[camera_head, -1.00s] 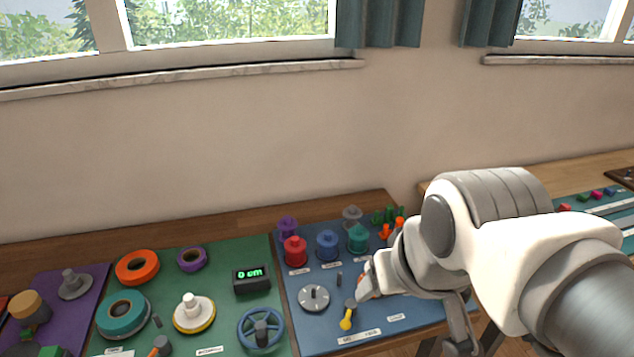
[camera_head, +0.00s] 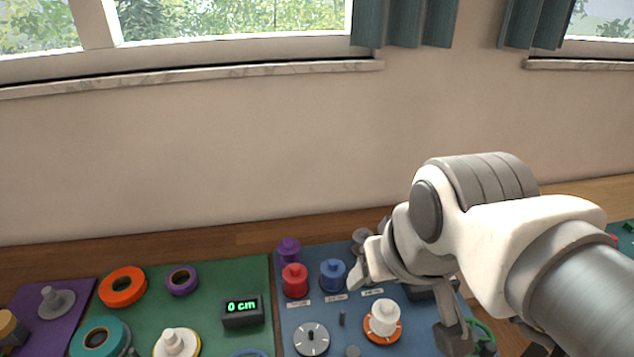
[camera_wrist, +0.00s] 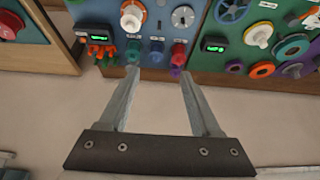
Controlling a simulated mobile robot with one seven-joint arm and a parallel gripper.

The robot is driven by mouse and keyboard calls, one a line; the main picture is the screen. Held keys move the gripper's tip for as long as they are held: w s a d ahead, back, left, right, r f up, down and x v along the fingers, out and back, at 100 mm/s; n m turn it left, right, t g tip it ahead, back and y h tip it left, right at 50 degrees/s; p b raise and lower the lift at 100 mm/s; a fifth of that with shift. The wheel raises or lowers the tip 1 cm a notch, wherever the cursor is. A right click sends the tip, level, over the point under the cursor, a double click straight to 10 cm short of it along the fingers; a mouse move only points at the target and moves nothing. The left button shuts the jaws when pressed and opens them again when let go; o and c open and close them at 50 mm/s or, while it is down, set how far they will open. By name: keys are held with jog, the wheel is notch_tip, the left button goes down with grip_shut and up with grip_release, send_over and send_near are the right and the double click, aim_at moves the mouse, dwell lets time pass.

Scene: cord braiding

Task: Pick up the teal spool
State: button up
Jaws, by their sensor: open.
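The teal spool (camera_wrist: 133,46) shows in the wrist view, at the left end of a row on the blue board, just beyond my left fingertip. In the head view it is hidden behind my arm. The blue spool (camera_wrist: 156,51) stands beside it and also shows in the head view (camera_head: 333,274). The red spool (camera_wrist: 178,51) is further right in the wrist view. My gripper (camera_wrist: 158,72) is open and empty, its two fingers pointing at the row. The fingertips appear short of the spools, with the blue one lying between their directions.
A purple spool (camera_head: 289,250) stands behind the red one. A white spool on an orange base (camera_head: 383,322) and a dial (camera_head: 311,338) lie in front. Orange and green pieces (camera_wrist: 102,52) crowd the teal spool's side. The wall (camera_head: 200,165) rises behind the bench.

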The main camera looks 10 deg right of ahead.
jog(key=w+d+n+g+h+p, duration=0.15)
jog(key=w+n, duration=0.35)
jog(key=w, duration=0.5)
jog(key=w+d+n+g+y+p, duration=0.1)
jog(key=w+d+n+g+p, duration=0.3)
jog(key=w, duration=0.6)
jog(key=w+d+f+n, duration=0.5)
jog(key=w+f, duration=0.2)
jog(key=f, duration=0.2)
notch_tip(320, 180, down, 17)
jog(key=shift+a+r+p, duration=0.1)
jog(key=shift+p, duration=0.6)
jog(key=shift+c, duration=0.2)
grip_shut()
